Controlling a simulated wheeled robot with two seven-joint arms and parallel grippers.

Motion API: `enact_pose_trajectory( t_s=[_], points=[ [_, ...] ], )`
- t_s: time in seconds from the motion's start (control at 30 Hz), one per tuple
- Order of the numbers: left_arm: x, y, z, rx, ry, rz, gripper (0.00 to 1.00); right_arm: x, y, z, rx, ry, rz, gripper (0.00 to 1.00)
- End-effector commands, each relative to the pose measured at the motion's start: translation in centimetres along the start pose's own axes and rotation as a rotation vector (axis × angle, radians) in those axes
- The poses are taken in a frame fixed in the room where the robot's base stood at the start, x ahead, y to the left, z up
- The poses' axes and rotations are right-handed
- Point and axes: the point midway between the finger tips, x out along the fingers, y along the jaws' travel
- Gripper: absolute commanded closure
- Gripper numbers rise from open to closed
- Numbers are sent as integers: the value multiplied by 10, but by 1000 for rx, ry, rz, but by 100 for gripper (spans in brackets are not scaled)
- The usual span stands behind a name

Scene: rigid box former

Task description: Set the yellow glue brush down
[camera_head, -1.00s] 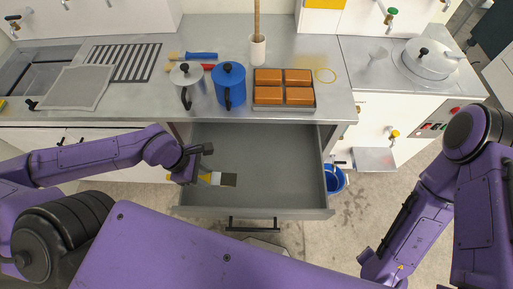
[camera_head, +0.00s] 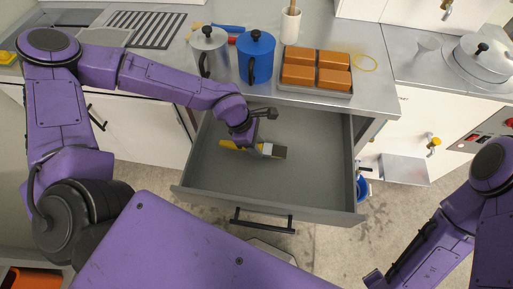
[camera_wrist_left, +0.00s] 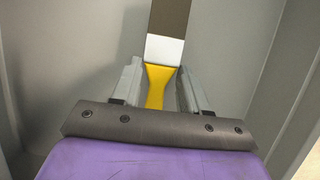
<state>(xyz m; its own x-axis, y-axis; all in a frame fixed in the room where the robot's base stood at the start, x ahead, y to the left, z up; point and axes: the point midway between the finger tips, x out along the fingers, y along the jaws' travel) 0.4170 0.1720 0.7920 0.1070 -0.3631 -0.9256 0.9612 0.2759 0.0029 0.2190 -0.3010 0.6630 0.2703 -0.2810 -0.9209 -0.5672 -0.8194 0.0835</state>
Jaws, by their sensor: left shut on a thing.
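The yellow glue brush has a yellow handle (camera_head: 230,146) and a flat ferrule with grey-brown bristles (camera_head: 278,152). My left gripper (camera_head: 249,145) is shut on its handle, inside or just over the open drawer (camera_head: 310,160). In the left wrist view the yellow handle (camera_wrist_left: 157,82) sits between the two fingers (camera_wrist_left: 157,90), with the white ferrule and dark bristles pointing away. I cannot tell whether the brush touches the drawer floor. My right gripper is not clearly in view; only my right arm shows at the right.
The grey drawer is otherwise empty. On the counter behind it stand a silver pot (camera_head: 209,52), a blue pot (camera_head: 257,60) and a tray of orange blocks (camera_head: 316,72). A blue bucket (camera_head: 363,187) is on the floor right of the drawer.

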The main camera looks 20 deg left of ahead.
Motion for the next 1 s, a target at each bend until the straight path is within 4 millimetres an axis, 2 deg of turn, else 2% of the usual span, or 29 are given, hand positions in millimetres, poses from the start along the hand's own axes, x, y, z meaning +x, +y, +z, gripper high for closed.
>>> enact_pose_trajectory(
  t_s=[0.03,0.13,0.47,0.5,0.57,0.87,1.0],
  points=[
    [10,-1,-6,-2,4,-4,88,1,0,0,0,0,0,50],
    [20,-2,-9,-1,2,-3,88,2,0,1,0,0,0,50],
    [23,-1,-11,0,2,-1,88,3,0,1,0,0,0,50],
    [22,-1,-11,0,2,-1,46,2,0,1,0,0,0,50],
    [22,-1,-11,0,2,-1,31,2,0,1,0,0,0,50],
    [19,-1,-10,0,1,-1,31,1,0,0,0,0,0,50],
    [-2,1,-9,-2,-1,5,31,-2,0,-1,0,0,0,50]
  ],
)
